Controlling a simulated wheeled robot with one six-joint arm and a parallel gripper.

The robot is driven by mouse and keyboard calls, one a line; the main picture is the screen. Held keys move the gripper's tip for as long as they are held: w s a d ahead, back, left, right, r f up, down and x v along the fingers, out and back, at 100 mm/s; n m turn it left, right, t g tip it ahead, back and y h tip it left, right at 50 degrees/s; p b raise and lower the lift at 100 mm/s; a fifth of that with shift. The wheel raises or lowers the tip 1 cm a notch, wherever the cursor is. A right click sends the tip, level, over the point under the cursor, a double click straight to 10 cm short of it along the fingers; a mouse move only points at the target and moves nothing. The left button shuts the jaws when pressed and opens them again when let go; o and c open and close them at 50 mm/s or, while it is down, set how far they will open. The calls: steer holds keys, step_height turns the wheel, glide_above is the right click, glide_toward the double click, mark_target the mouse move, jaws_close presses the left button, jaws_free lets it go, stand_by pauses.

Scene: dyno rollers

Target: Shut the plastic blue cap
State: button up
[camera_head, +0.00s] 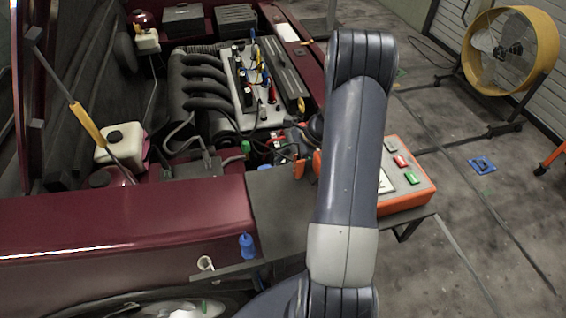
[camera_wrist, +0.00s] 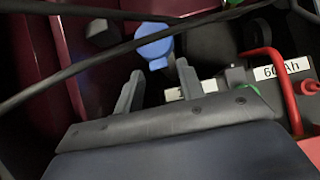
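The blue plastic cap (camera_wrist: 154,46) shows in the wrist view at top centre, with a rounded body and a narrow tab. A dark cable crosses in front of its upper part. I cannot tell whether the cap is raised or closed. My gripper (camera_wrist: 160,69) is open, its two grey fingers spread apart with nothing clearly between them. The cap appears just beyond the fingertips; I cannot tell if they touch. In the head view a small blue patch (camera_head: 265,167) beside the engine may be the same cap. My arm hides the gripper there.
A battery marked 60Ah (camera_wrist: 282,72) with a red cable (camera_wrist: 272,60) lies right of the cap. The dark red car front (camera_head: 120,222), engine (camera_head: 200,90) and white tank (camera_head: 120,145) crowd the left. A red-orange box (camera_head: 405,180) stands right of my arm.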

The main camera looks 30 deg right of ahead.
steer(key=shift+o, duration=0.3)
steer(key=v, duration=1)
steer(key=shift+d+r, duration=0.25)
steer(key=shift+f, duration=0.1)
steer(key=x, duration=1)
steer(key=shift+a, duration=0.15)
steer(key=shift+w+a+r+h+p, duration=0.15)
steer(key=shift+a+r+h+p, duration=0.6)
steer(key=shift+p, duration=0.2)
